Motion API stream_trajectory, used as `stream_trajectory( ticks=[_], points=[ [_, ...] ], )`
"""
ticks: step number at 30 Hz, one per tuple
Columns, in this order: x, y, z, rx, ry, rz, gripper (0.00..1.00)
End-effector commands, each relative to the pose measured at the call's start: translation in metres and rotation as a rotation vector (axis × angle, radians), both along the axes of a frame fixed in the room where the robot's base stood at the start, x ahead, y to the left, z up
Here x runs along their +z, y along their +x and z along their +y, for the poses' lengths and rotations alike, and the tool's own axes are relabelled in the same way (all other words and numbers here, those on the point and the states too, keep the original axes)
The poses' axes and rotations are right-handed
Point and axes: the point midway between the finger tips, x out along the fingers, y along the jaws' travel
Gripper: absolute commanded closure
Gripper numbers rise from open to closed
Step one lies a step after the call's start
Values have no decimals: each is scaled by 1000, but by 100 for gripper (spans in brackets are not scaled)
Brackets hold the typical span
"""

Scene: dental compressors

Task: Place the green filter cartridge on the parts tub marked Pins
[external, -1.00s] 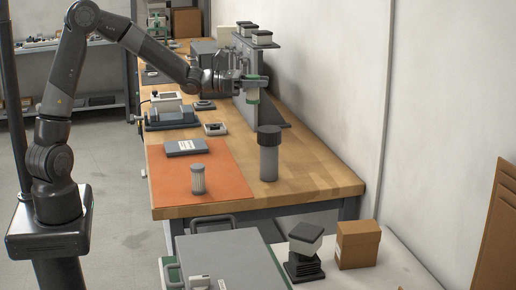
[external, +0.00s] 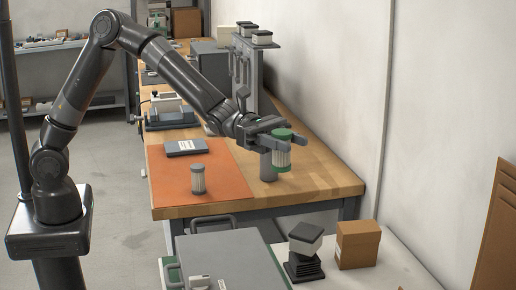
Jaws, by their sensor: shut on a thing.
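The green filter cartridge (external: 283,158) has green end caps and a pale ribbed body. My gripper (external: 287,137) is shut on it near its top and holds it upright. In the picture it hangs in front of the grey cylinder (external: 267,172), near the right part of the workbench; its exact height above the bench is unclear. No Pins marking is readable.
A grey-capped filter (external: 198,179) and a flat grey labelled box (external: 186,147) are on the orange mat (external: 225,180). A cardboard box (external: 358,245) stands beside the black stack (external: 303,265). A large grey case (external: 225,258) lies in front of the workbench (external: 325,177).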

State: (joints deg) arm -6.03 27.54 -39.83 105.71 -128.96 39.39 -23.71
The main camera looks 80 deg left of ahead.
Motion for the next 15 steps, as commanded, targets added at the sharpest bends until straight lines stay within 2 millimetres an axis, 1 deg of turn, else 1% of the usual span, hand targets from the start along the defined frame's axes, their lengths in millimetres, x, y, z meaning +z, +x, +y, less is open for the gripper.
stream_trajectory(
  ticks=[1, 3, 9, 10, 12, 15],
  points=[
    [0, -9, -16, -26, -1, 0, 88],
    [1, -19, -32, -51, -2, -1, 88],
    [0, -41, -65, -105, -2, 0, 88],
    [0, -44, -69, -112, -2, 0, 88],
    [-15, -41, -65, -105, -2, 5, 88],
    [-27, -41, -65, -105, -1, 3, 88]
  ],
)
